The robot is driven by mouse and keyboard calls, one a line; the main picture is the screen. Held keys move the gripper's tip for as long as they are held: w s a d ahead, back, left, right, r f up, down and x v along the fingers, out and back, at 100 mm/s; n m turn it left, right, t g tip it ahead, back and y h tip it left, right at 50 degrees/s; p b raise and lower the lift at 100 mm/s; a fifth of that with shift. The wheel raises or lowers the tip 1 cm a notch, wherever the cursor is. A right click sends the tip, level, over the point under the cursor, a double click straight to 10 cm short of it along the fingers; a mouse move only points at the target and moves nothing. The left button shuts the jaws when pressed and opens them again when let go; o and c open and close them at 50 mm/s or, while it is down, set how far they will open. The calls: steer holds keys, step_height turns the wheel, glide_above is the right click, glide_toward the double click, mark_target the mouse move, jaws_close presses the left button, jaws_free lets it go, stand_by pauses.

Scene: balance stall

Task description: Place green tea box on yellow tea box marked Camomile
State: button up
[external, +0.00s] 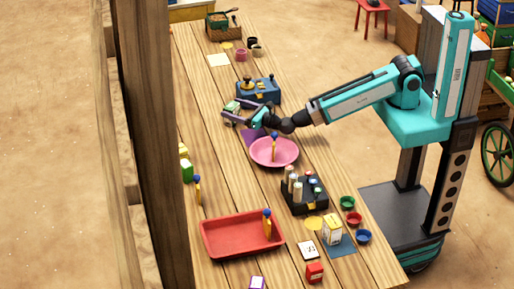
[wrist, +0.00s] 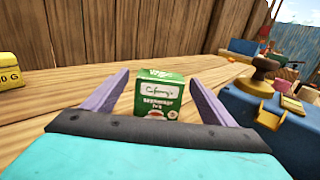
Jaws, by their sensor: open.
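A green tea box with a white label (wrist: 158,98) stands upright straight ahead in the wrist view, between the lines of my two purple fingers. In the external view this box (external: 232,106) is at the fingertips, partly covered by them. My gripper (external: 231,108) is open, with a gap on both sides of the box; it also shows in the wrist view (wrist: 160,78). A pale yellow box (external: 332,229) stands on a blue mat near the table's front right; its marking is too small to read. Another green box (external: 187,171) stands at the left edge.
A blue device with a knob (wrist: 268,105) stands close to my right finger. A pink plate (external: 265,160), a black rack (external: 293,205) and a red tray (external: 220,252) lie along the table. A yellow block (wrist: 9,72) is at far left in the wrist view.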

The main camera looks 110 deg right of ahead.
steer(key=shift+p+x, duration=0.9)
steer(key=shift+x, duration=0.25)
steer(key=shift+p+x, duration=0.7)
steer(key=shift+x, duration=0.75)
steer(key=c, duration=1.2)
steer(key=shift+c, duration=0.2)
steer(key=shift+r, duration=0.1)
step_height(320, 180, up, 28)
steer(key=b, duration=0.2)
steer(key=shift+b, duration=0.35)
